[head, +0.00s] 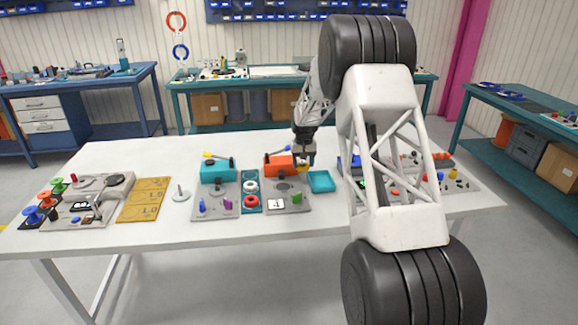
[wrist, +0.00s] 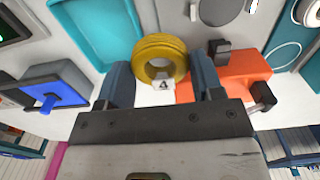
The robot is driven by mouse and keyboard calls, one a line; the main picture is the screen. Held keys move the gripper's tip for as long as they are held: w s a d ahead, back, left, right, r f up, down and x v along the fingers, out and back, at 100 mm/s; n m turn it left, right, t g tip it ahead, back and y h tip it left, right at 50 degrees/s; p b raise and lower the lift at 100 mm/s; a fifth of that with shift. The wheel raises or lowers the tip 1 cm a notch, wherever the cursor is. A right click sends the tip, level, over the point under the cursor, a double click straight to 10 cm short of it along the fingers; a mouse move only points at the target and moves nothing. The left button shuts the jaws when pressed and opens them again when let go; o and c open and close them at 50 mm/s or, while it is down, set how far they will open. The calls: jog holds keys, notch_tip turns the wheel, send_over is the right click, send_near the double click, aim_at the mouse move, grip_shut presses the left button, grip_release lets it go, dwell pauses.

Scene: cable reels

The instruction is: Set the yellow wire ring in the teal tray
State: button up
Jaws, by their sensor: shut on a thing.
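My gripper (head: 304,155) is shut on the yellow wire ring (wrist: 148,47), with one blue-grey finger on each side of it in the wrist view (wrist: 162,80). The ring has a small white tag with a dark mark. In the head view the ring (head: 304,168) is a small yellow patch under the fingers, mostly hidden. The teal tray (head: 321,182) lies just right of and nearer than the gripper in the head view. It is empty, and in the wrist view the tray (wrist: 98,32) is at upper left, apart from the ring.
An orange box (head: 279,166) with a lever stands close beside the gripper. A blue box (wrist: 50,92) is on the tray's other side. Grey boards (head: 286,195), a teal box (head: 217,172) and a teal holder with red and white rings (head: 251,192) crowd the table's middle.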

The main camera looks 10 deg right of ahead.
send_over(320, 183)
jog(key=shift+s+d, duration=0.1)
jog(key=shift+f, duration=0.1)
dwell(0.4)
jog(key=shift+f, duration=2.2)
jog(key=shift+f, duration=0.2)
jog(key=shift+f, duration=1.35)
jog(key=o, duration=1.1)
jog(key=shift+r, duration=4)
